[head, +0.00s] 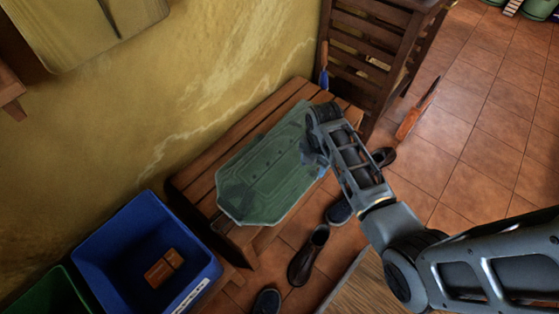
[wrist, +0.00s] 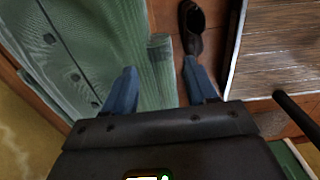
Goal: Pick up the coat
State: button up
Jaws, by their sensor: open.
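The coat (head: 262,178) is a flat green garment with buttons or snaps, lying spread on a wooden slatted bench (head: 196,180) against the wall. In the wrist view the coat (wrist: 92,45) fills the left and middle, with an edge or sleeve reaching between my fingers. My gripper (head: 316,157) is at the right side of the coat in the head view. In the wrist view my gripper (wrist: 160,68) has its two blue fingers apart, one over the coat and one near its edge. I cannot tell whether the fingers touch the cloth.
A blue bin (head: 96,246) holding a brown object stands left of the bench, beside a green bin (head: 45,296). Several dark shoes (head: 306,262) lie on the tiles in front. A slatted wooden piece (head: 372,40) stands behind. An orange item (head: 408,122) lies on open floor at right.

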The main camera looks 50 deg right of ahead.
aim_at(311, 174)
notch_tip(311, 174, down, 8)
jog(key=shift+w+r+b, duration=0.15)
jog(key=shift+r+b, duration=0.05)
jog(key=shift+b, duration=0.7)
grip_shut()
